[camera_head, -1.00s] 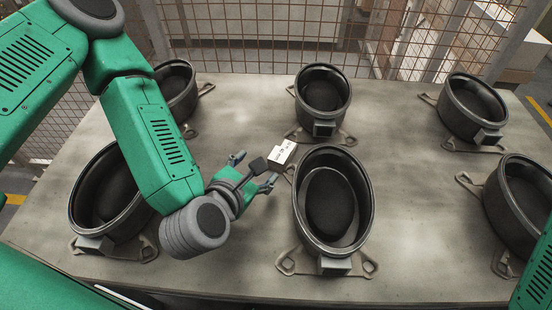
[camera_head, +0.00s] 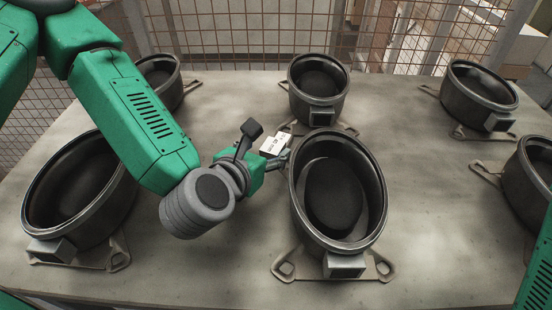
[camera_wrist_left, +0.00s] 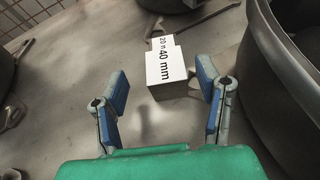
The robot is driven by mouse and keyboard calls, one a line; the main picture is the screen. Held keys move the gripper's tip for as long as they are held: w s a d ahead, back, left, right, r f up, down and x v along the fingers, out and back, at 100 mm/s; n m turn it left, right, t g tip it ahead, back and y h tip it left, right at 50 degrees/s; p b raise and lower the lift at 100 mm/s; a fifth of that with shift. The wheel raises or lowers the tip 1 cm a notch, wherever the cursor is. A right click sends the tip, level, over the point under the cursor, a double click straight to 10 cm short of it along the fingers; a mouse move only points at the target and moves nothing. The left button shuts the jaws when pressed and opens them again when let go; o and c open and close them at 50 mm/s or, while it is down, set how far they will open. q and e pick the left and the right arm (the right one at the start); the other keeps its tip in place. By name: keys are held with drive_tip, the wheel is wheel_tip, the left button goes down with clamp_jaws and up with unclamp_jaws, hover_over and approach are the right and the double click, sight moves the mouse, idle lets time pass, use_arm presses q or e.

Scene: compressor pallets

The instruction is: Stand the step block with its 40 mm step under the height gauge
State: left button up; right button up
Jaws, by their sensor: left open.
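The step block (camera_head: 274,145) is a small white block on the pallet, in the gap between the middle housings. In the left wrist view the step block (camera_wrist_left: 166,66) shows a stepped outline and the labels "40 mm" and "20 m", the latter cut short. My left gripper (camera_head: 279,160) is open and empty, just in front of the block. In the left wrist view the fingers of my left gripper (camera_wrist_left: 163,88) are spread, with the block beyond and between their tips; I see no contact. I cannot make out a height gauge. My right gripper is out of view.
A large dark housing (camera_head: 376,200) stands close to the right of my left gripper. Another housing (camera_head: 318,112) stands behind the block, and several more stand around the grey pallet top (camera_head: 430,240). A mesh fence (camera_head: 250,35) runs along the back.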

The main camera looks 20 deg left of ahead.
sight(281, 141)
use_arm(q)
drive_tip(key=shift+d+x, duration=0.15)
drive_tip(key=shift+x, duration=1.65)
drive_tip(key=shift+d+x, duration=0.15)
drive_tip(key=shift+x, duration=1.65)
clamp_jaws()
